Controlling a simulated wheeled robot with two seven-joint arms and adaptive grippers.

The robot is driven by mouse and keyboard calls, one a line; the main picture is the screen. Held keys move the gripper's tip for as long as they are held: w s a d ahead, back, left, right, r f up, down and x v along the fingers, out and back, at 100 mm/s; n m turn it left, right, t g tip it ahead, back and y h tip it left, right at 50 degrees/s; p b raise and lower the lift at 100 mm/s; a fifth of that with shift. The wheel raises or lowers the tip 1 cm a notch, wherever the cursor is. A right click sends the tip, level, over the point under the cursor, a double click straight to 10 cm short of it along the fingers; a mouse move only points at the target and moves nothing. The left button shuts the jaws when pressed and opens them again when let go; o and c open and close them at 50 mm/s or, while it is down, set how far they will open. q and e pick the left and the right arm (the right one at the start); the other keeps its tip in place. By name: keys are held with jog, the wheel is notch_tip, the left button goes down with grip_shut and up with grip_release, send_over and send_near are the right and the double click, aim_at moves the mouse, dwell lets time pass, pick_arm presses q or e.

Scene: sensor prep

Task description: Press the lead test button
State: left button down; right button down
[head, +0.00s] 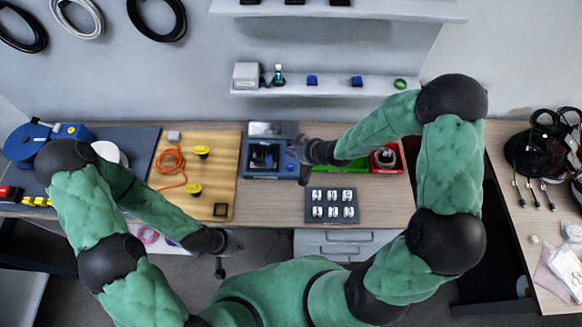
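A blue device with a dark open recess (264,157) stands at the middle back of the workbench. A red unit with a round light-coloured part (384,158) stands to its right. I cannot make out which thing carries the lead test button. My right gripper (297,148) is at the right edge of the blue device, small and dark; I cannot tell whether it touches it or how its fingers are set. My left gripper (232,243) hangs by the front edge of the bench, below the wooden board, apart from the devices. Its fingers are too small and dark to judge.
A wooden board (224,198) holds an orange cable (171,166) and yellow parts. A dark tray (332,217) with several small light pieces lies in front of my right arm. A green tray (352,166) is partly hidden by that arm. A shelf (330,87) hangs behind.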

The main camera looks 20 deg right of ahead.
jog(key=b, duration=0.5)
send_over(293, 168)
notch_tip(293, 168, down, 6)
jog(key=shift+f, duration=0.25)
jog(key=shift+f+b, duration=0.45)
jog(key=shift+f, duration=0.05)
jog(key=shift+f, duration=0.1)
dwell(0.5)
jog(key=shift+f, duration=0.35)
jog(key=shift+f+b, duration=0.4)
jog(key=shift+b, duration=0.2)
dwell(0.5)
jog(key=shift+r, duration=0.1)
jog(key=shift+r+p, duration=0.75)
jog(key=shift+p, duration=0.05)
